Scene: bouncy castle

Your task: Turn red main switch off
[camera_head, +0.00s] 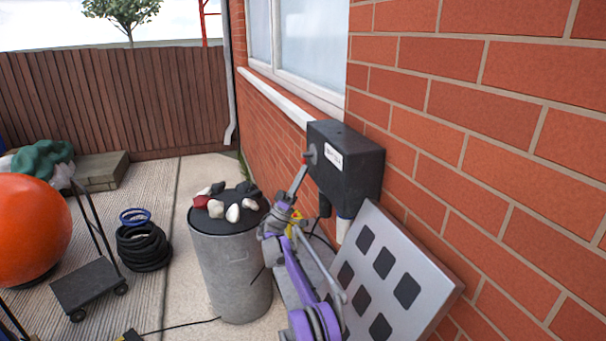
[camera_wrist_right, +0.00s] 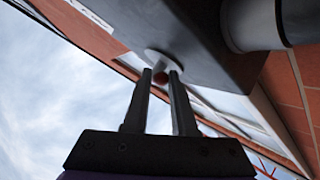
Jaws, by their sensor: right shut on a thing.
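The red main switch (camera_head: 305,158) is a small red part on the left face of a black box (camera_head: 345,170) fixed to the brick wall. My right gripper (camera_head: 302,168) reaches up to it from below. In the right wrist view the two dark fingers of the gripper (camera_wrist_right: 162,82) stand on either side of the switch (camera_wrist_right: 160,77), near a grey round base on the box (camera_wrist_right: 205,50). The gripper is shut on the switch, which is mostly hidden by the fingers. The exact angle of the switch cannot be told. My left gripper is out of view.
A grey bin (camera_head: 235,270) with several stones on its lid stands left of my right arm. A pale panel with dark squares (camera_head: 440,285) leans on the wall below the box. A black coiled hose (camera_head: 143,248) and a trolley (camera_head: 90,285) are farther left.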

